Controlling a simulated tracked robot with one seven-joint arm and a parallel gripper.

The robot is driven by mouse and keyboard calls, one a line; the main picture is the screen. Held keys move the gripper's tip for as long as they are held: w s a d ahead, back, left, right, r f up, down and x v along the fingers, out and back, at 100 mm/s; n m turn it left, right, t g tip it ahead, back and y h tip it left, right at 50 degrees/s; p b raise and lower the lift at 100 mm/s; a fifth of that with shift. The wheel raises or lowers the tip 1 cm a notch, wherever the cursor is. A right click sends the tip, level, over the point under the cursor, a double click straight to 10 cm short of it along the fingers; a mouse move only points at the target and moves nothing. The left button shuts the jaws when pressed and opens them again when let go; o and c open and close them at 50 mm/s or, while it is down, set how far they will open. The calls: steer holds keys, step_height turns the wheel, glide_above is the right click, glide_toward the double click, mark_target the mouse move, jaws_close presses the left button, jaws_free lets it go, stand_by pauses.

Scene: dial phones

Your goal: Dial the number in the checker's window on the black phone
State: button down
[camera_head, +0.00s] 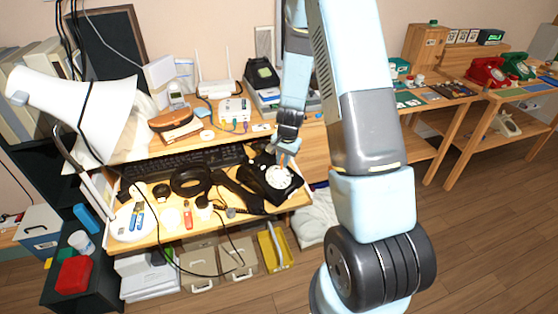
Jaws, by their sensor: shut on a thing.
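The black phone (292,190) sits at the right end of the cluttered desk, with a pale round dial (278,178) on top. A long black shape, possibly its handset, lies just left of it. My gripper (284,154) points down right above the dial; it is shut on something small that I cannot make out. Whether it touches the dial is unclear. A box with a small green-lit window (491,37) stands at the back of the far right table; it may be the checker. Its digits are too small to read.
A white lamp (95,115), headphones (190,181), a keyboard (185,163) and cables crowd the desk. A white router (214,88) stands behind. Red (486,70) and green (516,66) phones sit on the right tables. The wooden floor at lower right is clear.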

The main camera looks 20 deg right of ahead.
steer(key=shift+s+d, duration=0.1)
steer(key=shift+s+d+f, duration=0.25)
steer(key=shift+s+d, duration=0.05)
stand_by(0.5)
steer(key=shift+s+d+f, duration=0.1)
steer(key=shift+s+d, duration=0.05)
steer(key=shift+s+d+f, duration=0.15)
steer(key=shift+s, duration=0.15)
steer(key=shift+s+f, duration=0.1)
steer(key=shift+s, duration=0.15)
steer(key=shift+s+d+r, duration=0.15)
steer(key=shift+r, duration=0.3)
steer(key=shift+s+d+r, duration=0.1)
steer(key=shift+s+r, duration=0.05)
steer(key=shift+r, duration=0.35)
stand_by(0.5)
